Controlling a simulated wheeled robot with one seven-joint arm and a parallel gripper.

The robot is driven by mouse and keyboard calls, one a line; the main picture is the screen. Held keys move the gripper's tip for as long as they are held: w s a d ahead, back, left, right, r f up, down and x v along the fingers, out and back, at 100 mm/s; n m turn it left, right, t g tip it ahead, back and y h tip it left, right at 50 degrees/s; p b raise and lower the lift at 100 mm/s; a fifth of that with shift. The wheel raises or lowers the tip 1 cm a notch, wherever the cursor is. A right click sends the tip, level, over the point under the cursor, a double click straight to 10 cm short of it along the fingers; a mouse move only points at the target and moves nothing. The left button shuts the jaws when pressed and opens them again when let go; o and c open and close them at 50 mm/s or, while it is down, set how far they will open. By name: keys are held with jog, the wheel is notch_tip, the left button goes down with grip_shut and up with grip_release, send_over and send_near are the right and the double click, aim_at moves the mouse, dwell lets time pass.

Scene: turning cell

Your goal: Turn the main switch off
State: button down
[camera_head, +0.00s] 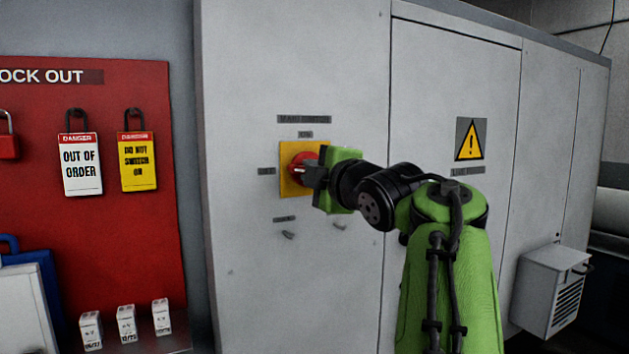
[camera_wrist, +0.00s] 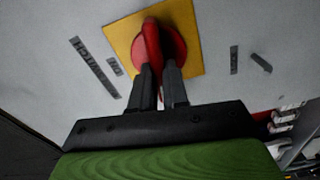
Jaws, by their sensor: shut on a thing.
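The main switch is a red rotary knob (camera_head: 301,160) on a yellow plate (camera_head: 289,183), on the front of a grey cabinet. My gripper (camera_head: 312,176) reaches it from the right in the head view and covers part of the knob. In the wrist view, the red knob (camera_wrist: 152,42) has a raised handle in front of the yellow plate (camera_wrist: 191,24). My gripper's two dark fingers (camera_wrist: 160,85) are shut on the lower part of this handle. Small labels surround the plate, too blurred to read surely.
A red lockout board (camera_head: 90,200) with padlocks and hanging tags is at the left, with small boxes (camera_head: 126,322) below it. A warning sign (camera_head: 470,139) is on the cabinet (camera_head: 240,80). A vented box (camera_head: 552,288) juts out at lower right.

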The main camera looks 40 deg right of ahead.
jog(key=shift+n+b, duration=0.35)
jog(key=shift+n, duration=0.45)
jog(key=c, duration=1.1)
grip_release()
jog(key=v, duration=1.5)
jog(key=shift+s+a, duration=0.15)
jog(key=shift+s, duration=0.15)
